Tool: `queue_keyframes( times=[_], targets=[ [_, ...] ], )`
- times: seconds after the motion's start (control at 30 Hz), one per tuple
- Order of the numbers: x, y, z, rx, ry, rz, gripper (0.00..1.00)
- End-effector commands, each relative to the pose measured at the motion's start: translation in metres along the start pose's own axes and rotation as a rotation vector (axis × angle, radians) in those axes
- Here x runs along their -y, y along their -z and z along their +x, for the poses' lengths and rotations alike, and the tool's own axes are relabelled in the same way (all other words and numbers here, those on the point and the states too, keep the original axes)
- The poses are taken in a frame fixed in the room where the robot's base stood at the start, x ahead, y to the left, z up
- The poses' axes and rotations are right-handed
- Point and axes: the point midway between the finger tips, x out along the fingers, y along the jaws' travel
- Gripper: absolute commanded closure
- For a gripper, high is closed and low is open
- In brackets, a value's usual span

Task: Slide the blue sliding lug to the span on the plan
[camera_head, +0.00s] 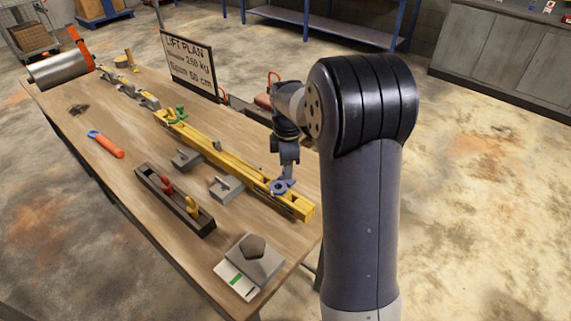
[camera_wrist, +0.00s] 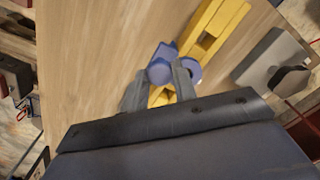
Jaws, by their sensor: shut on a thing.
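The blue sliding lug (camera_head: 281,187) sits on the yellow beam (camera_head: 237,163), near the beam's near right end. My gripper (camera_head: 287,172) comes down over it from above and is shut on the lug. In the wrist view the blue lug (camera_wrist: 162,66) shows between and just beyond my gripper's fingers (camera_wrist: 158,84), with the yellow beam (camera_wrist: 222,22) running past it.
The wooden table (camera_head: 120,165) also holds a dark tray (camera_head: 173,200) with red and yellow parts, grey blocks (camera_head: 227,187), an orange-handled tool (camera_head: 105,144) and a grey block with a dark knob (camera_head: 250,262). A metal cylinder (camera_head: 60,70) lies at the far left.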

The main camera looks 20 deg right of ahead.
Motion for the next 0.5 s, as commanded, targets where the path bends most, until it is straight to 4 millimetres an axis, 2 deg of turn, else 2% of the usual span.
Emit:
queue_keyframes(
  times=[0.03,0.27,0.5],
  targets=[
    [-0.0003,0.0001,-0.0005,0.0,-0.001,0.0,0.71],
    [-0.0003,0.0002,-0.0003,0.0,-0.001,0.0,0.52],
    [-0.0004,0.0002,-0.0007,0.0,-0.001,0.0,0.52]
  ],
)
